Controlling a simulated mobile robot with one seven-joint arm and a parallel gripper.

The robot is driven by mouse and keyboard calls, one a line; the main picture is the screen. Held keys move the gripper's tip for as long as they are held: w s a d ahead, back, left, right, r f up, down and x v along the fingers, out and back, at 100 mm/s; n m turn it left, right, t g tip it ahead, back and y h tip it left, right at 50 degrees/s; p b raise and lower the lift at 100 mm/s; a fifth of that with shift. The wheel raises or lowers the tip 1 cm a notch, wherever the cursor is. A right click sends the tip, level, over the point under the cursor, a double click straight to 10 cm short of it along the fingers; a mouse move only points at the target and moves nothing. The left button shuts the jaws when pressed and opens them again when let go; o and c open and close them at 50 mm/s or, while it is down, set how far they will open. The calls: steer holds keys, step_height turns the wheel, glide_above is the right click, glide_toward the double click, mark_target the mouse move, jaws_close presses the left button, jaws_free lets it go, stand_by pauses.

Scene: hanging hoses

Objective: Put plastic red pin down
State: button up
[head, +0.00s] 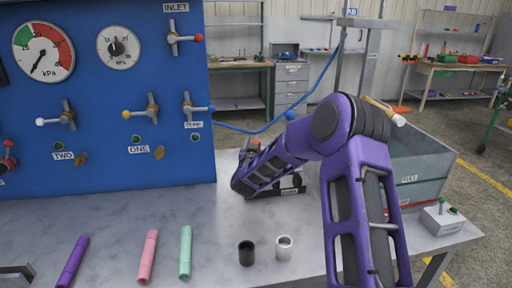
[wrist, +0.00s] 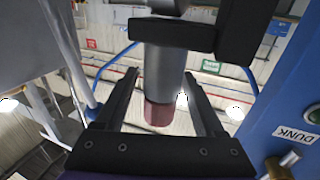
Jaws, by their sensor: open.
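My gripper (wrist: 160,76) is open. In the wrist view its two dark fingers stand on either side of a grey cylinder with a dark red end (wrist: 158,113). I cannot tell whether the fingers touch it. In the head view, a small red part (head: 253,143) shows at the far end of my purple arm, beside the right edge of the blue panel. It may be the red pin, but it is too small to be sure. My gripper is mostly hidden behind my arm in that view.
The blue panel (head: 100,100) with gauges and valves stands at left. Purple (head: 73,262), pink (head: 147,256) and mint (head: 185,252) sticks lie on the bench, near black (head: 246,254) and white (head: 284,249) cups. A grey bin (head: 425,175) stands right. The front-middle bench has free room.

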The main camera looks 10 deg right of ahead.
jaws_close()
stand_by(0.3)
step_height(320, 180, up, 9)
steer(key=p, duration=0.1)
steer(key=s+a+f+n+y+p, duration=0.15)
steer(key=s+f+n+y, duration=0.35)
steer(key=s, duration=0.9)
steer(key=w+r+m+h, duration=0.2)
steer(key=w+r, duration=0.1)
steer(key=w, duration=0.4)
steer(key=w+d+r+m+h+b, duration=0.1)
steer(key=w+r+m+h, duration=0.2)
steer(key=w, duration=0.4)
steer(key=shift+d, duration=0.2)
